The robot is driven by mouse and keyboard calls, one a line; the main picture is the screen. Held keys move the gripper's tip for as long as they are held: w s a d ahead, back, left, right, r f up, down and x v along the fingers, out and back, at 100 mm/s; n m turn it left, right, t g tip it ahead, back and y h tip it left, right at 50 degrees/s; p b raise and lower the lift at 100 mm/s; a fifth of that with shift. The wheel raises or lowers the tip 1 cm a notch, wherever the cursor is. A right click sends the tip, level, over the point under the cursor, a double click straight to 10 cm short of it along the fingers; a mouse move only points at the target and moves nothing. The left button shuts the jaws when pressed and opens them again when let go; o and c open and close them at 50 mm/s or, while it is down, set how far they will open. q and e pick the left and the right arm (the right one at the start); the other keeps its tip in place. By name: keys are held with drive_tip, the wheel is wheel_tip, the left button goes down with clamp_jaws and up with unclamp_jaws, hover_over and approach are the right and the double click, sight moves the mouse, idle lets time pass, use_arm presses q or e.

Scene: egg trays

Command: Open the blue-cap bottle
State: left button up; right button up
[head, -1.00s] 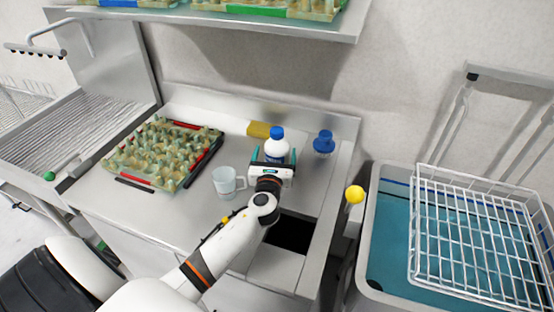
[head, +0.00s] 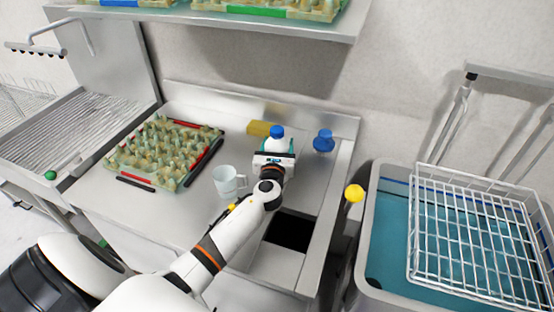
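A white bottle with a blue cap (head: 277,132) stands upright on the steel counter (head: 205,212), near its back. My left gripper (head: 276,150) is right in front of the bottle, with its teal fingers at the bottle's sides. The gripper body hides the lower part of the bottle. I cannot tell whether the fingers touch it. The blue cap is in place on top. A second small blue-topped container (head: 324,141) stands to the right of the bottle. My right gripper is not in view.
A white mug (head: 227,183) stands left of my forearm. A wire basket (head: 420,228) sits over a tub at right.

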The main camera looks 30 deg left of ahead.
use_arm(q)
drive_tip(key=shift+r, duration=0.1)
drive_tip(key=shift+r, duration=0.4)
wheel_tip(320, 180, up, 9)
drive_tip(key=shift+r+p, duration=0.1)
drive_tip(key=shift+p, duration=0.85)
drive_tip(key=o, duration=0.7)
drive_tip(key=c, duration=0.9)
